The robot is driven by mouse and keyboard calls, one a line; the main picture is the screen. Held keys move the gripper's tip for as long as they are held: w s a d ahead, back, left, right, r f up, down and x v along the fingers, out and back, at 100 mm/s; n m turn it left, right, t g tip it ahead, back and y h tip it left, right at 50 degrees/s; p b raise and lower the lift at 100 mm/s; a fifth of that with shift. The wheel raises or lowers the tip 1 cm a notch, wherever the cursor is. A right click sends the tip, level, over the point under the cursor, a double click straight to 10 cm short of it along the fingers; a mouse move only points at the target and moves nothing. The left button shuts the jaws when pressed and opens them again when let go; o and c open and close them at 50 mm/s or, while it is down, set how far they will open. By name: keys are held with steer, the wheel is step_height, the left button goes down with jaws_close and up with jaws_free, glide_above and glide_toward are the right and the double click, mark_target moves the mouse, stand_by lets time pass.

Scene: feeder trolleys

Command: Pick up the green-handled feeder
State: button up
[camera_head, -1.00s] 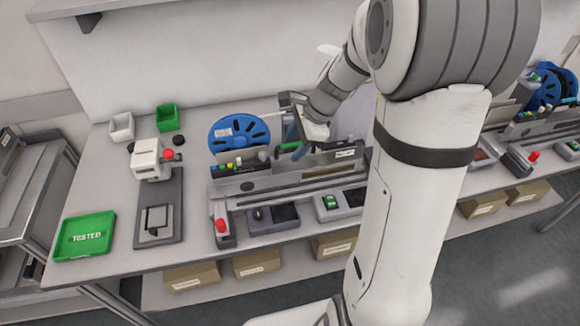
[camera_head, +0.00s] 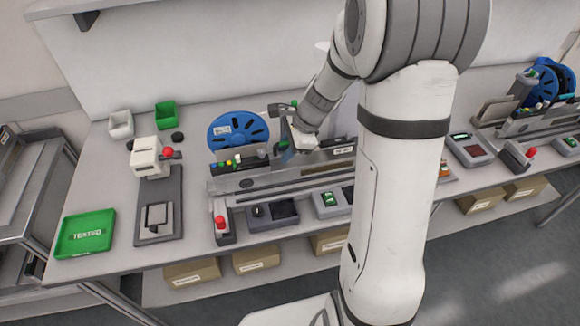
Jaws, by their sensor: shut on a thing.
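My gripper (camera_head: 287,150) is above the rear part of the feeder trolley (camera_head: 222,188), to the right of the blue reel (camera_head: 231,128). It is shut on the green-handled feeder (camera_head: 278,149), of which only a small dark and green part shows beside the jaws. My wrist hides most of the feeder and the exact grip. Whether the feeder is clear of the trolley cannot be told.
A white press with a red knob (camera_head: 150,158) and a green TESTED tray (camera_head: 85,235) stand on the left of the bench. A red-topped post (camera_head: 221,222) stands at the trolley's front left. A second station with blue reels (camera_head: 552,82) is at the right.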

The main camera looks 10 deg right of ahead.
jaws_close()
steer(key=shift+w+r, duration=0.15)
steer(key=shift+r, duration=0.1)
steer(key=shift+w+r, duration=0.1)
steer(key=shift+r, duration=0.2)
step_height(320, 180, up, 9)
steer(key=shift+f, duration=0.1)
steer(key=shift+a, duration=0.15)
